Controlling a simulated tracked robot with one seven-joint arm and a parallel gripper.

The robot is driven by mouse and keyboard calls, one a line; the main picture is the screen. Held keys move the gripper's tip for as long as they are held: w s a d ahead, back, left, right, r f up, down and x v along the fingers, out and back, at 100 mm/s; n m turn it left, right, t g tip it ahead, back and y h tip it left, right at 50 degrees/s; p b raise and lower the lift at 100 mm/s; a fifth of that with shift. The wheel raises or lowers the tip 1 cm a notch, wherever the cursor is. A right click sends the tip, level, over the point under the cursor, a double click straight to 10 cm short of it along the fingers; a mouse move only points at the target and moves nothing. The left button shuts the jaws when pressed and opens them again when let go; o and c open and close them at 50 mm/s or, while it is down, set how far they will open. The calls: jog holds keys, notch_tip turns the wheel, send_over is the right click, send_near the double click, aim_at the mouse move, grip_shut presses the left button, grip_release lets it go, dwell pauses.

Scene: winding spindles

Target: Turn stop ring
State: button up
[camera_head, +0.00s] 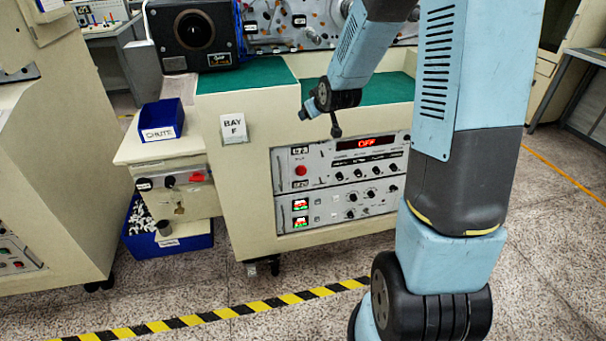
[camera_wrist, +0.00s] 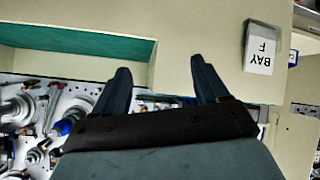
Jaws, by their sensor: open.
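I cannot make out a stop ring for certain in either view. Spindle-like metal parts on a perforated panel (camera_wrist: 75,97) show at the lower left of the wrist view, partly hidden by my gripper. The same kind of panel (camera_head: 290,22) stands at the back of the bench in the head view, partly behind my arm. My gripper (camera_wrist: 160,64) is open, its two dark fingers apart with nothing between them. In the head view its dark end hangs in front of the bench, above the control units.
The cream bench has a green top (camera_head: 245,76) and a BAY F sign (camera_head: 233,129), also in the wrist view (camera_wrist: 262,48). A black box with a round front (camera_head: 195,35) stands on it. Blue CHUTE bin (camera_head: 162,120), control panel (camera_head: 340,160) and striped floor tape (camera_head: 225,312) are nearby.

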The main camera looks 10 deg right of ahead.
jog(key=w+f+t+y, duration=0.1)
jog(key=w+f, duration=0.2)
jog(key=f, duration=0.3)
jog(key=w+f+t, duration=0.1)
jog(key=w+f, duration=0.2)
jog(key=f, duration=0.2)
jog(key=m+t+h, duration=0.2)
jog(key=t, duration=0.3)
send_near(302, 173)
jog(key=w, duration=1)
jog(key=shift+d+f, duration=0.1)
jog(key=shift+f, duration=0.05)
jog(key=shift+c, duration=0.4)
jog(key=c, duration=0.9)
jog(key=shift+d, duration=0.2)
jog(key=shift+c, duration=0.4)
jog(key=shift+a, duration=0.15)
